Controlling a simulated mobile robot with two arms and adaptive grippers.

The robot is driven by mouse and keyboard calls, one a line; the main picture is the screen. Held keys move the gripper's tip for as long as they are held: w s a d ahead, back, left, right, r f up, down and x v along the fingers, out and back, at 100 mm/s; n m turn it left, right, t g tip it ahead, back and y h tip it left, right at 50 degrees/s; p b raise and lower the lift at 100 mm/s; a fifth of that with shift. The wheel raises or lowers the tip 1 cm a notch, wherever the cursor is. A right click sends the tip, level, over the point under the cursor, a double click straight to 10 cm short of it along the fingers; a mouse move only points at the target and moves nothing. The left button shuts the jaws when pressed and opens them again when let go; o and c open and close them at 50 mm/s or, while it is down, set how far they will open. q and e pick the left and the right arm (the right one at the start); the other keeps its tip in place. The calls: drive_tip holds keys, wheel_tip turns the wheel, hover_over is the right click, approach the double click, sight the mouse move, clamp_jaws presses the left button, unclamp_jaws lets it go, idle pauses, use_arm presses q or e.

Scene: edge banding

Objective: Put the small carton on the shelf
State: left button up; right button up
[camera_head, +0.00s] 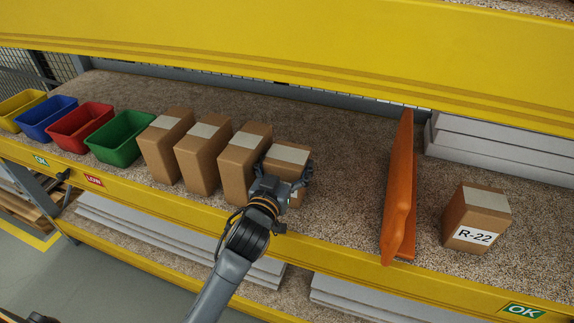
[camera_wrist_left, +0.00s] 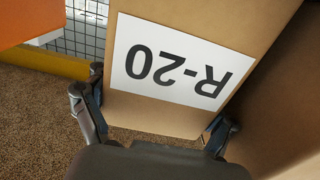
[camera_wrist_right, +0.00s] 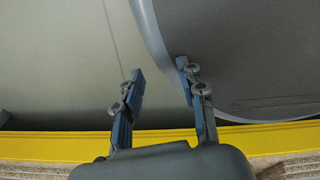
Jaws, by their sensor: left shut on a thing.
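The small carton (camera_head: 288,158) is brown with a pale tape strip on top. It stands on the speckled shelf (camera_head: 335,180) at the right end of a row of similar cartons. In the left wrist view the carton (camera_wrist_left: 150,112) shows a white R-20 label, upside down. My left gripper (camera_head: 285,180) is shut on this carton, with one finger at each side of it. Its fingers also show in the left wrist view (camera_wrist_left: 155,115). Whether the carton touches the shelf is hidden. My right gripper (camera_wrist_right: 160,85) is open and empty, away from the cartons.
Several cartons (camera_head: 205,155) stand close on the left. Green (camera_head: 120,140), red (camera_head: 80,128), blue and yellow bins are further left. An orange divider (camera_head: 400,190) stands right, with carton R-22 (camera_head: 478,215) beyond it. A yellow beam (camera_head: 300,45) crosses above. Shelf room is free before the divider.

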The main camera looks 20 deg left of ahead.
use_arm(q)
drive_tip(key=shift+s+r, duration=0.15)
drive_tip(key=o, duration=1.3)
drive_tip(key=shift+f, duration=0.2)
use_arm(e)
drive_tip(key=shift+s+a, duration=0.15)
drive_tip(key=shift+s, duration=0.55)
use_arm(q)
drive_tip(key=shift+r, duration=0.2)
drive_tip(key=shift+s, duration=0.25)
drive_tip(key=s+p, duration=0.1)
drive_tip(key=s, duration=1)
drive_tip(key=shift+s+a+p, duration=0.2)
drive_tip(key=shift+s+p, duration=0.05)
drive_tip(key=shift+p, duration=0.15)
use_arm(e)
drive_tip(key=shift+w+d+r, duration=0.15)
drive_tip(key=shift+r, duration=0.3)
drive_tip(key=shift+w+d+r, duration=0.1)
drive_tip(key=shift+r, duration=0.35)
